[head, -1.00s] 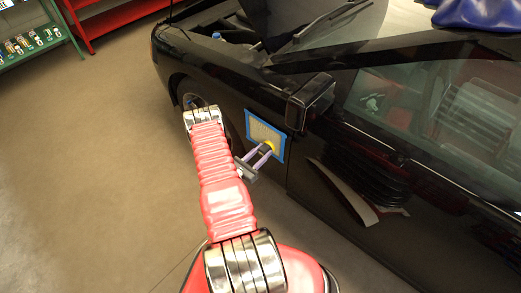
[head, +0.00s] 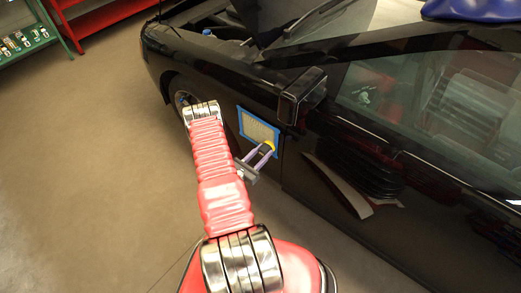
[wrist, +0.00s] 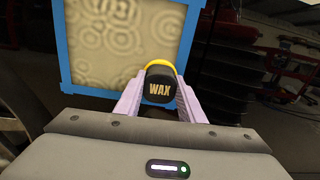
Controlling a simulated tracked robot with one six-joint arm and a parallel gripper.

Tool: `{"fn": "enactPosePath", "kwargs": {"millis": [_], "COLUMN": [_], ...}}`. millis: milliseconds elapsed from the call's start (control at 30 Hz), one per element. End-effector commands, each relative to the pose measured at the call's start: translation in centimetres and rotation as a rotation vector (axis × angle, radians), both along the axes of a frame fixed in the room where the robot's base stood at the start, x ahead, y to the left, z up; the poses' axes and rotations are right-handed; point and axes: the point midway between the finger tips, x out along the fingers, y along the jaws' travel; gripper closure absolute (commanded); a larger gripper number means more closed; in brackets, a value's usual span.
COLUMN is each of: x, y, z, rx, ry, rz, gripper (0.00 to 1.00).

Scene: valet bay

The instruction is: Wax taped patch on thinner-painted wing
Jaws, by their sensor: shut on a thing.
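The taped patch (head: 258,126) is a pale beige square framed by blue tape on the black car's wing (head: 215,85), ahead of the door mirror. In the wrist view the patch (wrist: 120,40) shows swirl-like ring marks. My gripper (head: 266,152) is shut on a black applicator (wrist: 158,84) lettered "WAX", with a yellow pad edge showing above it. The pad (head: 270,147) is at the patch's lower right corner. In the wrist view it overlaps the lower right tape; I cannot tell whether it touches the surface.
The door mirror (head: 302,95) juts out close to the patch's right. The bonnet is raised, and a blue cloth-like item (head: 470,9) lies on the roof. Green shelving (head: 25,35) and red shelving (head: 95,18) stand at the back left. The floor on the left is clear.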

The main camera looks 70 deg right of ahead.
Motion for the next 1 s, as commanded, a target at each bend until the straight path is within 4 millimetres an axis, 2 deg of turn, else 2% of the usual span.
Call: {"fn": "enactPosePath", "kwargs": {"millis": [100,267,567,1000], "x": [-0.8,-1.1,-0.8,0.2], "y": [0.3,0.5,0.6,2.8], "z": [0.0,0.0,0.0,0.0], "rx": [0.001,-0.001,0.000,0.000], "ry": [-0.001,-0.001,0.000,0.000], "rz": [-0.005,-0.003,0.001,0.002], "gripper": [0.93,0.93,0.93,0.93]}}
